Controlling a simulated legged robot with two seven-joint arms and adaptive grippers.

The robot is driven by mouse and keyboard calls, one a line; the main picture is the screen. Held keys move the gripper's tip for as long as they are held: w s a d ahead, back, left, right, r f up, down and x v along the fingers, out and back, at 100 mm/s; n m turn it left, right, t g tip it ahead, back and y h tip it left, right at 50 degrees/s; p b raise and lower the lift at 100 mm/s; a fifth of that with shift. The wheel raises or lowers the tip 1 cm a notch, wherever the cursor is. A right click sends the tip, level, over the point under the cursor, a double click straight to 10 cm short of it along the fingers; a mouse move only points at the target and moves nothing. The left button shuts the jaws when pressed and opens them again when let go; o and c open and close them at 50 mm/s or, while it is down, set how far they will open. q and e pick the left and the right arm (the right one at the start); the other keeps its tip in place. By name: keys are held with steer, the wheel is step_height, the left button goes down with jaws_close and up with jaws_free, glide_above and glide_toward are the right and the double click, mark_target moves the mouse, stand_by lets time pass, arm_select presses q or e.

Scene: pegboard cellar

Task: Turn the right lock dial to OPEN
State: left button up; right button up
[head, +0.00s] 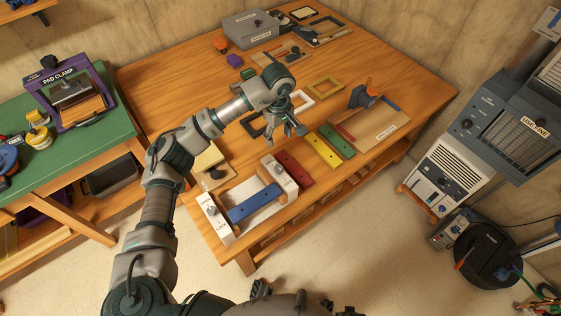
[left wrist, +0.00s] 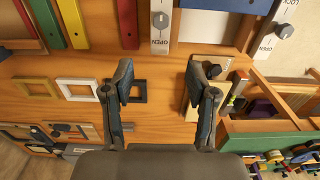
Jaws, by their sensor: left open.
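The right lock dial is a grey knob on a white plate (head: 279,171) at the right end of the lock fixture. In the left wrist view, this dial (left wrist: 160,20) shows at the top with OPEN printed on the gripper's side; its pointer setting is too small to tell. The left dial (head: 212,211) sits on the other white plate, also seen in the left wrist view (left wrist: 284,32). A blue bar (head: 253,205) lies between the plates. My left gripper (head: 293,131) is open and empty above the table, apart from the right dial and farther back. My right gripper is not in view.
Red, yellow and green plates (head: 328,147) lie right of the fixture. Picture frames (head: 297,103) lie on the wooden table (head: 180,85) behind. A wooden tray (head: 383,130) holds an orange-handled tool. A green bench (head: 95,135) stands at the left.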

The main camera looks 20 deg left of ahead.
mark_target(279, 167)
arm_select(q)
step_height(279, 167, down, 17)
steer(key=shift+f, duration=0.15)
steer(key=shift+c, duration=0.2)
jaws_close()
